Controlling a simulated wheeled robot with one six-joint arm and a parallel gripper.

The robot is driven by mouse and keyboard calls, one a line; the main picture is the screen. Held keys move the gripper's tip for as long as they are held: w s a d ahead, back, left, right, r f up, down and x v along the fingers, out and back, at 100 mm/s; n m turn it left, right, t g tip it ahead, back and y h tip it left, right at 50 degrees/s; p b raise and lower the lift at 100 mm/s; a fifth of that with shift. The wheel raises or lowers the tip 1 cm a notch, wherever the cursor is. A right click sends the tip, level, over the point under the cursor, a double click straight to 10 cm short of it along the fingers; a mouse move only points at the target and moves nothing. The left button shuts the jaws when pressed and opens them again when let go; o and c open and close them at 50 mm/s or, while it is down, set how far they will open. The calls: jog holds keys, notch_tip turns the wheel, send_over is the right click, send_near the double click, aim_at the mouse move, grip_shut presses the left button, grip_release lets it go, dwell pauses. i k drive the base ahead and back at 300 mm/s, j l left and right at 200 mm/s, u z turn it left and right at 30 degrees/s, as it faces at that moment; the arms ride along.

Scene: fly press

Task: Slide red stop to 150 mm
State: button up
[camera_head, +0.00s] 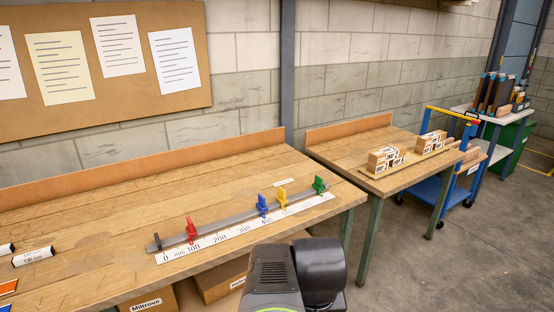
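The red stop (191,230) stands upright on a grey metal rail (227,225) on the wooden bench, near its left end. It is close to the 100 mark of the white mm scale (219,240) along the rail's front; its exact reading is too small to tell. A black end piece (157,241) sits by the 0 mark. A blue stop (262,205), a yellow stop (282,197) and a green stop (319,185) stand farther right. Dark links of my arm show at the bottom centre, in front of the bench. My gripper is not in view.
White labelled blocks (33,256) lie at the bench's left. A small pale strip (284,182) lies behind the rail. Cardboard boxes (220,281) sit below. The bench's middle and back are clear. A second table (345,149) with cartons and a blue trolley stand right.

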aim_at(192, 231)
jog(key=i+j+u, duration=0.35)
jog(key=u, duration=0.15)
jog(key=i+j+u, duration=0.45)
jog(key=l, duration=0.1)
